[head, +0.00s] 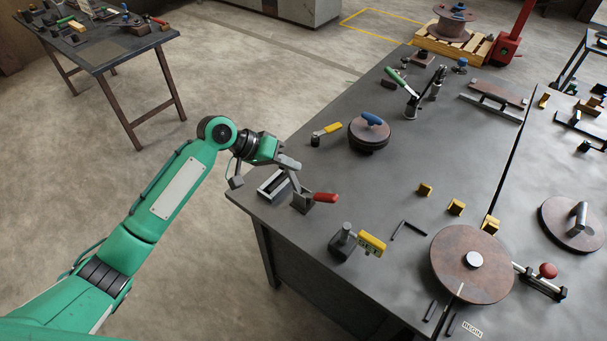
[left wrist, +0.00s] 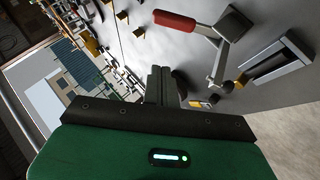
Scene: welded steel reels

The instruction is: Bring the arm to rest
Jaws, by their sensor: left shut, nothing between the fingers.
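My left arm, green with dark joints, reaches in from the lower left in the head view. Its gripper (head: 291,164) is over the left edge of the dark workbench (head: 330,235), close to a red-handled toggle clamp (head: 324,198). The fingers are together with nothing between them. In the left wrist view the shut gripper (left wrist: 162,78) points out past the green housing. The red clamp handle (left wrist: 174,21) shows above it there. My right gripper is in neither view.
A grey slotted block (head: 272,185) sits on the bench edge below the gripper. A yellow-handled tool (head: 372,244), a round steel disc (head: 472,265) and a blue-knobbed reel (head: 369,135) stand farther right. Open floor (head: 230,265) lies left of the bench. A side table (head: 110,50) stands behind.

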